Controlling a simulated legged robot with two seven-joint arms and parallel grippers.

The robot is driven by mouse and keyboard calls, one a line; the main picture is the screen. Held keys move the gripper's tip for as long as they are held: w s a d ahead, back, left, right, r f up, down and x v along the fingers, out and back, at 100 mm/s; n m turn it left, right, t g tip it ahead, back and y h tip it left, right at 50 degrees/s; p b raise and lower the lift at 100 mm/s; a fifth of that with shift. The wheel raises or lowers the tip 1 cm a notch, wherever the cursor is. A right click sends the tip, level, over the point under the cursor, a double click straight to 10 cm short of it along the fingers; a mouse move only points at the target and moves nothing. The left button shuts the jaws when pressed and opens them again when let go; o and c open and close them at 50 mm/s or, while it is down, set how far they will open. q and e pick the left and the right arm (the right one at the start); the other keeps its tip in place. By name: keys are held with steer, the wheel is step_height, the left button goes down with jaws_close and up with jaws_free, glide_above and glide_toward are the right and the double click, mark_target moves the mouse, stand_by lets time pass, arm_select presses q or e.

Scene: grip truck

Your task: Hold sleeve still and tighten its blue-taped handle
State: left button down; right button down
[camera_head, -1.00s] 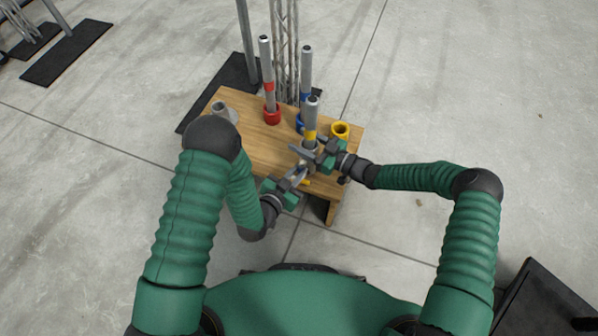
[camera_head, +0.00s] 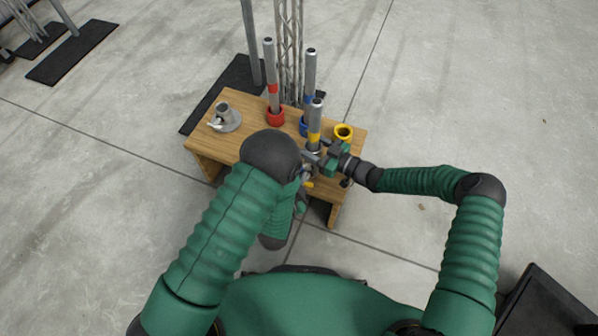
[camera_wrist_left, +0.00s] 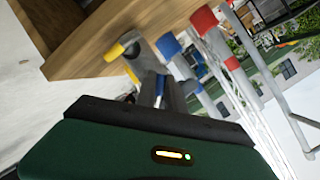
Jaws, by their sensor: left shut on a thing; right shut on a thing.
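A grey tube with a yellow band (camera_head: 314,132) stands upright near the front right of the wooden table. My right gripper (camera_head: 316,159) is shut at its lower end, where the sleeve is mostly hidden by the gripper. My left gripper is largely behind my left arm in the head view. In the left wrist view its fingers (camera_wrist_left: 164,94) are shut on a small handle with blue tape (camera_wrist_left: 160,84). A yellow-tipped piece (camera_head: 308,184) shows just below the sleeve. The exact contact of the left fingers is hard to see.
A red-banded tube stands in a red collar (camera_head: 276,117), and another tube in a blue collar (camera_head: 304,127). An empty yellow collar (camera_head: 343,132) and a grey fitting (camera_head: 224,118) sit on the wooden table (camera_head: 244,137). A truss (camera_head: 289,50) rises behind.

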arm_select(q)
steer(key=shift+d+r, duration=0.15)
steer(key=shift+d, duration=0.25)
steer(key=c, duration=1.8)
jaws_free()
steer(key=shift+w, duration=0.1)
steer(key=shift+o, duration=0.6)
steer(key=shift+a, duration=0.1)
steer(key=v, duration=0.7)
steer(key=shift+s, duration=0.3)
steer(key=shift+c, duration=0.2)
